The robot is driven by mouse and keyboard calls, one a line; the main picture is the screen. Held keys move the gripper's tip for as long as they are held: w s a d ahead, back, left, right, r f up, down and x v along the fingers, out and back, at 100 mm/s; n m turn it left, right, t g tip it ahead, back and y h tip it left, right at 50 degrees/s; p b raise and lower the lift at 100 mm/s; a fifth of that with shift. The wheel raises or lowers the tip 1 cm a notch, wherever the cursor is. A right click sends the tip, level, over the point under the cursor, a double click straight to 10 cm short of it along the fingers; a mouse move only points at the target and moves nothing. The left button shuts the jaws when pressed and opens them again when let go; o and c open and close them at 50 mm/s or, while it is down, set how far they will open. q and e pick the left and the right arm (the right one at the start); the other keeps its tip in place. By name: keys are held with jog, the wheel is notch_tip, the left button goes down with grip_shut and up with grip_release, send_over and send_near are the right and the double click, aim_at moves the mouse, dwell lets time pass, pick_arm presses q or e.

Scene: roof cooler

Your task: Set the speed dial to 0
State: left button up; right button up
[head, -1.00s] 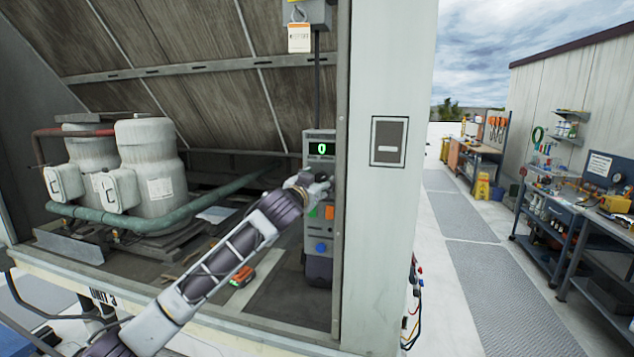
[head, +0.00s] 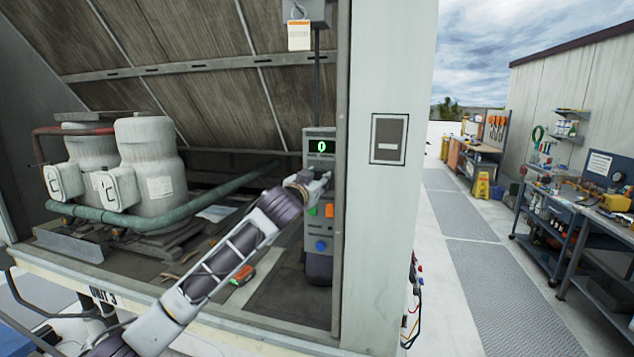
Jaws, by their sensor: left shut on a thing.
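A tall grey control box (head: 318,232) stands inside the cooler housing, beside its right post. Its small display (head: 321,146) shows a green 0. My left arm reaches in from the lower left, and my left gripper (head: 322,181) is at the upper front of the box, just below the display. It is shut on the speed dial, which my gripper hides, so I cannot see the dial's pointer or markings. My right gripper is not in view.
Below my gripper the box carries a green button (head: 312,211), an orange button (head: 329,211) and a blue knob (head: 320,246). Two pale compressor tanks (head: 150,165) stand at the left. The housing post (head: 385,230) is close on the right.

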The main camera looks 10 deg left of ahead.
pick_arm(q)
jog(key=shift+f+n+b, duration=0.1)
jog(key=shift+n+b, duration=0.7)
jog(key=shift+n, duration=0.4)
jog(key=shift+d+n+t+y+b, duration=0.15)
jog(key=shift+n+t+b, duration=0.15)
jog(key=shift+n, duration=2)
jog(key=shift+d+n+t+y+b, duration=0.1)
jog(key=shift+n+t+y+b, duration=0.15)
jog(key=shift+n, duration=2.05)
jog(key=shift+a+n, duration=0.1)
jog(key=shift+n, duration=0.2)
jog(key=o, duration=1)
jog(key=shift+o, duration=0.2)
